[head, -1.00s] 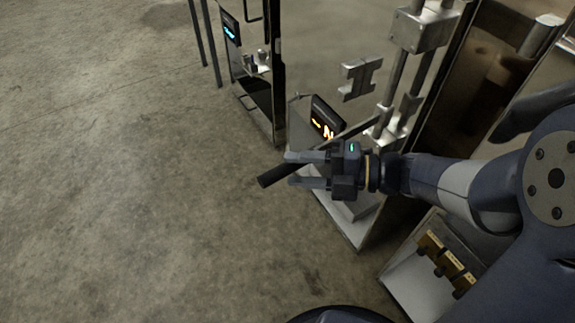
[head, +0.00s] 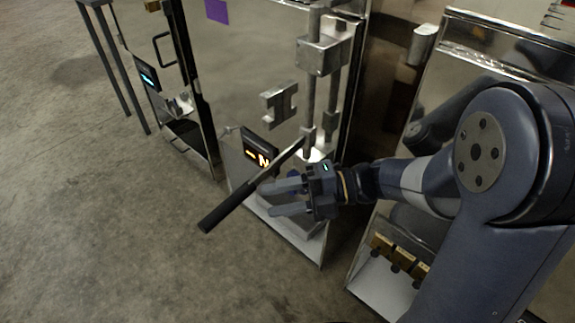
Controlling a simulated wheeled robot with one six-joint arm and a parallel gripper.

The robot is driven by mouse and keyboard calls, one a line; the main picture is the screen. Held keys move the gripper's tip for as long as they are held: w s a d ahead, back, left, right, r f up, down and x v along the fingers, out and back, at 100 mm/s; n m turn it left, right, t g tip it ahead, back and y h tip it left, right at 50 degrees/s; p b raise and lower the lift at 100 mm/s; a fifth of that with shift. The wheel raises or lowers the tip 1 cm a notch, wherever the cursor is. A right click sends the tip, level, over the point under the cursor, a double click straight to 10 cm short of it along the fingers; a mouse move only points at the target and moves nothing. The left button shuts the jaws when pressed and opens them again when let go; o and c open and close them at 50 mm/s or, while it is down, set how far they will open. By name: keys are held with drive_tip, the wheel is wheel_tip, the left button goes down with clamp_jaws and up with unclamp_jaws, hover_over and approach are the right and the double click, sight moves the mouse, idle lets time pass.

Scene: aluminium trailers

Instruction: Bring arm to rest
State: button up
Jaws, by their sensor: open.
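My gripper (head: 288,195) is in the middle of the head view, at the end of my dark blue and grey arm, which reaches in from the right. Its two grey fingers point left and are spread apart with nothing between them. A lever (head: 240,197) with a black grip runs diagonally just beyond the fingertips. The upper finger looks close to the lever's bar; I cannot tell whether they touch.
The lever belongs to a metal trailer door (head: 253,70) with vertical lock rods (head: 310,90) and a bracket (head: 280,102). A lit display (head: 258,152) sits behind the lever. Brass-coloured blocks (head: 402,259) lie lower right. Concrete floor (head: 90,230) at left is clear.

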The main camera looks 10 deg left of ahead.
sight(235, 207)
drive_tip(key=b+x, duration=0.1)
drive_tip(key=x, duration=0.9)
drive_tip(key=shift+s+a, duration=0.1)
drive_tip(key=shift+a, duration=0.45)
